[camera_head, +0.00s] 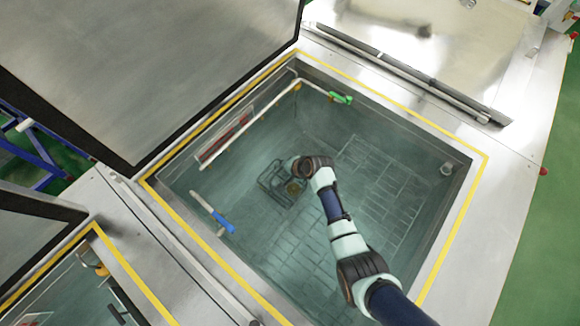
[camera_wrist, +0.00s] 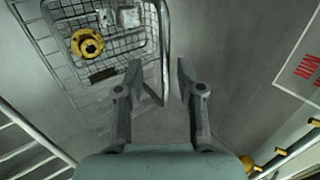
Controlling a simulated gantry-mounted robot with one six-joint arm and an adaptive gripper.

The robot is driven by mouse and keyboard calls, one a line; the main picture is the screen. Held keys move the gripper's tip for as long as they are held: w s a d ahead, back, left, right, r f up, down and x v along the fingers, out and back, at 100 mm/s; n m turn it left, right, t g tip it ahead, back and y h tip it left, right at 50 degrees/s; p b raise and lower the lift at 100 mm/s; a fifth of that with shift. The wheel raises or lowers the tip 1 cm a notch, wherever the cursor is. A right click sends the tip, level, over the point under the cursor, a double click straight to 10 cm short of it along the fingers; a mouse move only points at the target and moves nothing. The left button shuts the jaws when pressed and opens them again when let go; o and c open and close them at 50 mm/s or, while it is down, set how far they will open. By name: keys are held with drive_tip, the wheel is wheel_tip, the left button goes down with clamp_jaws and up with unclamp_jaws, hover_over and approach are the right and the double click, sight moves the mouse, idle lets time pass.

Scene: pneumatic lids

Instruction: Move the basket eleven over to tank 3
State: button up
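A wire basket (camera_head: 270,178) stands low inside the open tank, left of my wrist in the head view. In the wrist view the basket (camera_wrist: 112,50) is at the upper left, holding a yellow round part (camera_wrist: 87,44) and white pieces (camera_wrist: 118,17). Its metal handle (camera_wrist: 165,40) runs down between my fingertips. My gripper (camera_wrist: 159,66) is open, its two fingers apart on either side of the handle in the picture; I cannot tell the depth between them. In the head view my wrist hides the fingers. No number on the basket or tank is readable.
The tank's rim has a yellow border (camera_head: 481,172). A raised lid (camera_head: 150,60) stands on the left. A white pipe with a green valve (camera_head: 341,98) and a blue-handled valve (camera_head: 222,222) line the inner walls. Another open tank is at lower left; a closed lid lies behind.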

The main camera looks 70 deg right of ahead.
drive_tip(key=s+a+r+p, duration=0.1)
drive_tip(key=s+r+p, duration=0.2)
drive_tip(key=r+p, duration=0.3)
drive_tip(key=s+a+r+p, duration=0.1)
drive_tip(key=s+r+p, duration=0.2)
drive_tip(key=r+p, duration=0.4)
wheel_tip(320, 180, up, 8)
drive_tip(key=shift+r, duration=0.1)
idle(0.3)
drive_tip(key=shift+a, duration=0.1)
idle(0.4)
